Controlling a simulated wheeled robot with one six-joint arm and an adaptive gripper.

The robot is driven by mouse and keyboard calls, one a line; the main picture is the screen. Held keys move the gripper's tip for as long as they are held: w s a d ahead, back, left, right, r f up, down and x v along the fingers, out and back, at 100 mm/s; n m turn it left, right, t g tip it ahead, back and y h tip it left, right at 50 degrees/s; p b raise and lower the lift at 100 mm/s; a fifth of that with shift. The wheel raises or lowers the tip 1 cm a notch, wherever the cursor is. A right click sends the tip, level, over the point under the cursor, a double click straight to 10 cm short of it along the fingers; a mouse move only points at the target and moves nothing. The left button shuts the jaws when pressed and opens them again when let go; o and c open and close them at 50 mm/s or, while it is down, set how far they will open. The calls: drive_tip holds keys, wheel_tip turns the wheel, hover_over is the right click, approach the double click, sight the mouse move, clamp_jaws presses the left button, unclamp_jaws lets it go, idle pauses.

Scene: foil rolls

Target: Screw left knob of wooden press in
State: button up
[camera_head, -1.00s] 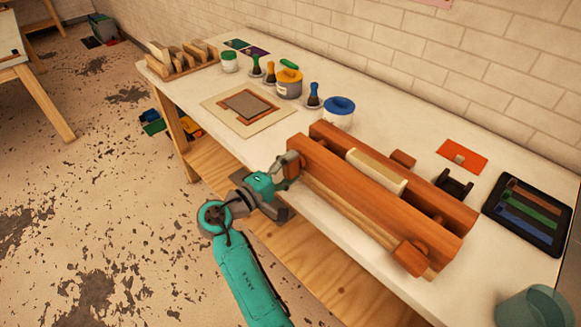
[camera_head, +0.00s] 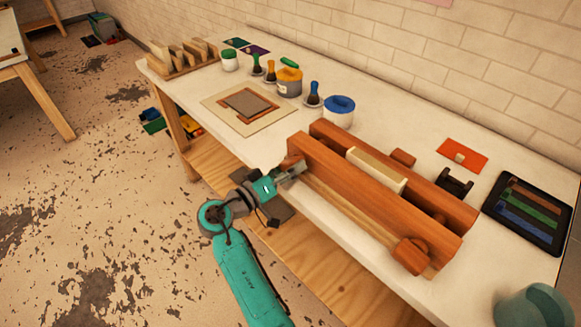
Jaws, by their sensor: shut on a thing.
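The wooden press (camera_head: 365,185) lies along the front of the table, with two reddish-brown beams and a pale block between them. Its left knob (camera_head: 289,161) is at the left end of the front beam, partly hidden by my gripper. The right knob (camera_head: 411,256) sticks out at the right end of the same beam. My gripper (camera_head: 293,171) reaches in from the front left and is shut on the left knob. The exact finger contact is too small to make out.
A print board (camera_head: 218,108), several ink pots and brushes, and a blue-lidded jar (camera_head: 339,111) stand behind and left of the press. A dark tray (camera_head: 533,213) and an orange card (camera_head: 462,155) lie to its right. The table's front edge runs under my arm.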

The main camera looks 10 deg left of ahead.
drive_tip(key=m, duration=0.5)
drive_tip(key=shift+a+f, duration=0.1)
drive_tip(key=shift+a, duration=0.1)
drive_tip(key=shift+m, duration=0.3)
drive_tip(key=o, duration=1.1)
drive_tip(key=shift+o, duration=0.2)
drive_tip(key=v, duration=1.2)
drive_tip(key=shift+a, duration=0.1)
